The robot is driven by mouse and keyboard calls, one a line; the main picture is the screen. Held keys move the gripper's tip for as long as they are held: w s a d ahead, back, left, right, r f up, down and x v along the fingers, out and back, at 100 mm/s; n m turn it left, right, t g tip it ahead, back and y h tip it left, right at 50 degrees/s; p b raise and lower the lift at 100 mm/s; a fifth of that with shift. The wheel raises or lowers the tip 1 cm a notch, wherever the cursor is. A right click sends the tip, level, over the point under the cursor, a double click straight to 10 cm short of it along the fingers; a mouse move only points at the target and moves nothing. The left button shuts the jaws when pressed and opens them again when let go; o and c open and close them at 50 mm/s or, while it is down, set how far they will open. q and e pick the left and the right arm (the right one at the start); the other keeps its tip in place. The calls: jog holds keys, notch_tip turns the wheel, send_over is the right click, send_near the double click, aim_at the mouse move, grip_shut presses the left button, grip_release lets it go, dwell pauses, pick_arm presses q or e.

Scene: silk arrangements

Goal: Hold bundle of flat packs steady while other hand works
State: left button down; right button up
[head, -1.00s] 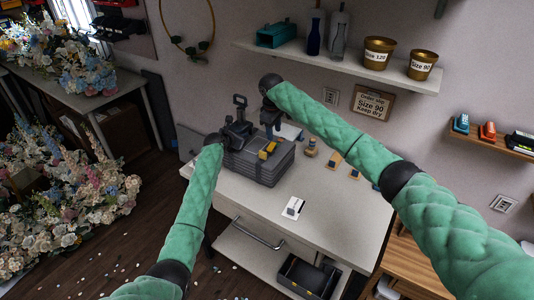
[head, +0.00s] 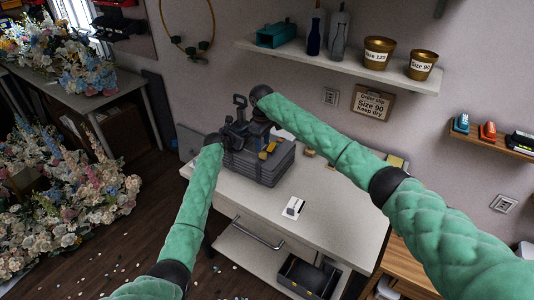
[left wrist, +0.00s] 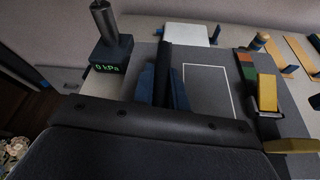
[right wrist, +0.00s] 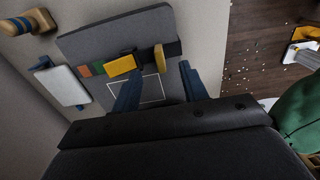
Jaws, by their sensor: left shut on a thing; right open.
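The bundle of flat packs (head: 268,168) is a grey stack on the left part of the white table. Its top also shows in the left wrist view (left wrist: 215,110) and the right wrist view (right wrist: 115,35), with a white square outline and a yellow clip (right wrist: 120,66). My left gripper (left wrist: 163,98) is at the bundle's left side, its blue fingers shut around a dark upright band there; the exact contact is partly hidden. My right gripper (right wrist: 158,92) is open above the bundle, its fingers apart over the outlined square, holding nothing visible.
A gauge reading 0 kPa (left wrist: 110,52) stands beside the bundle. A white card (head: 293,208) lies on the table's front part, with clear surface to its right. A shelf with gold pots (head: 377,53) hangs above. Blocks and small tools lie behind the bundle.

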aim_at(263, 152)
jog(key=shift+f, duration=2.6)
jog(key=shift+c, duration=0.4)
grip_shut()
